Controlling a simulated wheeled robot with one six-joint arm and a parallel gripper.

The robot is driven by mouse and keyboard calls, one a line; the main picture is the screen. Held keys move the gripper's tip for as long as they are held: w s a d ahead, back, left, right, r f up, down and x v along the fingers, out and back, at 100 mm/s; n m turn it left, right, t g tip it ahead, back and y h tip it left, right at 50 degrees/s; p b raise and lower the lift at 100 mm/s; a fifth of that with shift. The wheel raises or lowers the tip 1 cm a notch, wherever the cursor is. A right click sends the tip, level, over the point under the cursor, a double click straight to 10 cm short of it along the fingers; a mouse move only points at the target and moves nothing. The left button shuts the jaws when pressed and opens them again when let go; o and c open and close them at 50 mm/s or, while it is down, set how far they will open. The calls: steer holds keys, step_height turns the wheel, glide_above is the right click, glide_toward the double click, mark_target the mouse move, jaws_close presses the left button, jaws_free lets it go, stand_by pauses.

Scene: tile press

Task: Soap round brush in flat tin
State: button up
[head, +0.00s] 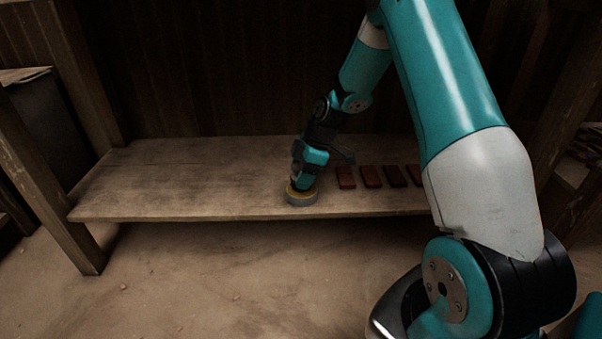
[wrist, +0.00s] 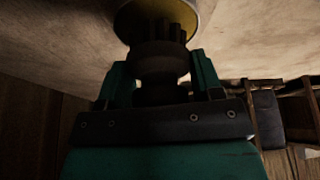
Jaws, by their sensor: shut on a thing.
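My gripper (wrist: 162,85) is shut on the round brush (wrist: 160,55), a dark round head with bristles on a narrower grip between the two teal fingers. The flat tin (head: 301,197) is a low grey round tin with a yellowish inside, standing on the bench near its front edge. In the wrist view the brush's bristle end is over the yellow inside of the tin (wrist: 204,14). I cannot tell whether the bristles touch the inside. In the head view my gripper (head: 303,182) is right above the tin and hides most of the brush.
The wooden bench (head: 180,180) is bare to the left of the tin. Several dark red tiles (head: 371,177) lie in a row to the right, partly hidden by my arm. A plank wall stands behind, and a wooden post (head: 50,190) is at the left end.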

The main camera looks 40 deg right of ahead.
mark_target(295, 166)
steer(key=shift+f, duration=0.55)
stand_by(1.7)
steer(key=shift+r, duration=0.15)
step_height(295, 166, up, 7)
steer(key=p, duration=0.6)
steer(key=shift+p, duration=0.3)
